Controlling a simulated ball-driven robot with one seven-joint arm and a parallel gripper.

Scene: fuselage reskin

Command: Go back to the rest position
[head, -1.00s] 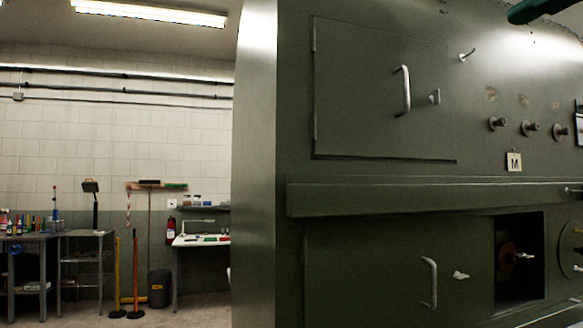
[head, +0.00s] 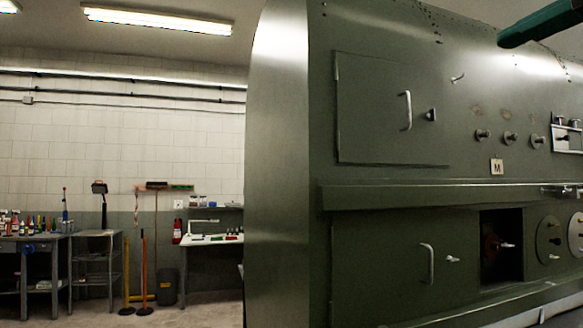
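The green fuselage panel wall (head: 400,270) fills the right half of the head view. It has an upper door (head: 370,120) with a handle and a lower door (head: 380,265) with a handle, both closed. A dark square opening (head: 490,268) sits right of the lower door, with a small knob-like part inside it. A dark green cylindrical part enters at the top right corner; I cannot tell whether it is part of my arm. My gripper is not in view, so what it holds cannot be seen.
A ledge (head: 430,194) runs along the panel between the doors. Several knobs (head: 510,139) stick out at the right. At the far left are workbenches (head: 38,245), a white table (head: 208,240), a bin (head: 167,287) and posts (head: 145,275). Open floor shows in front of them.

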